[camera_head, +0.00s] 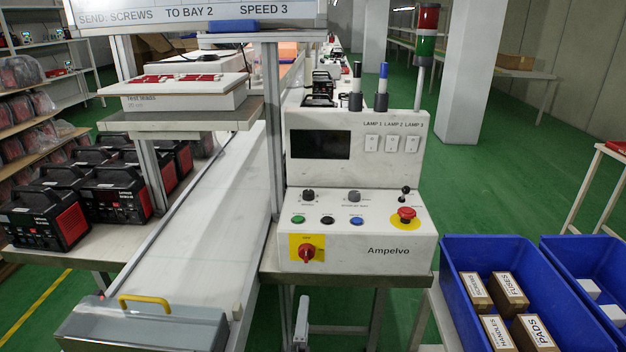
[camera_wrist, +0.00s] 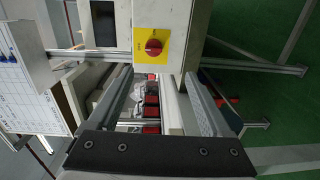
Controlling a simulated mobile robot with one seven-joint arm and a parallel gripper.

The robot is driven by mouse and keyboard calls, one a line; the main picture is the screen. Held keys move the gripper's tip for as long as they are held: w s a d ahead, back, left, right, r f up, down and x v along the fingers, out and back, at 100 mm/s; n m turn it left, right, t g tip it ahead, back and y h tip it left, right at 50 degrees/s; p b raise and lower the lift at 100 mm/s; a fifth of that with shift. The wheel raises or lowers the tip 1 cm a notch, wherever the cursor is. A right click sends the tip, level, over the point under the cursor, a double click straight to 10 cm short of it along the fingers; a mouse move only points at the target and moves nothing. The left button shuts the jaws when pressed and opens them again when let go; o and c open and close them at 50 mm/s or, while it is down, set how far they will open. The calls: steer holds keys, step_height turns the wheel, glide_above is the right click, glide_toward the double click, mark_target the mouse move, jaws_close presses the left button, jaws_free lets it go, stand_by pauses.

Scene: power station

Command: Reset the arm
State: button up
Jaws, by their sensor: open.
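My gripper (camera_wrist: 158,78) shows in the wrist view with its two grey fingers apart and nothing between them. Beyond the fingers is the front of the white control console (camera_wrist: 172,20), with a red rotary switch (camera_wrist: 153,47) on a yellow plate. In the head view the console (camera_head: 390,252) stands upright on a bench, and the same red switch (camera_head: 307,252) is at its lower left. A narrow grey part stands below the console's left side; I cannot tell whether it belongs to my arm. The gripper touches nothing that I can see.
A conveyor (camera_head: 205,200) runs left of the console, with a grey cover with a yellow handle (camera_head: 145,303) at its near end. A blue bin (camera_head: 455,285) with several labelled boxes stands at the right. Black-and-red power units (camera_head: 50,218) fill the left bench. Green floor lies open behind right.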

step_height(320, 180, down, 6)
steer(key=s+d+m+g, duration=0.1)
steer(key=d+m+g, duration=0.1)
steer(key=m+g, duration=0.75)
steer(key=s+d+r+m+g+y, duration=0.1)
steer(key=s+r+m+y, duration=0.1)
steer(key=r, duration=0.6)
steer(key=s+d+r+m+g+y, duration=0.2)
steer(key=r+m, duration=0.1)
steer(key=r, duration=0.4)
steer(key=s+d+r+m+h, duration=0.3)
steer(key=s+d+r, duration=0.8)
steer(key=d+r, duration=0.1)
step_height(320, 180, up, 12)
steer(key=p, duration=1.2)
steer(key=shift+w+a+p, duration=0.2)
steer(key=shift+w+p, duration=0.1)
steer(key=shift+f+t, duration=0.1)
steer(key=shift+t, duration=0.15)
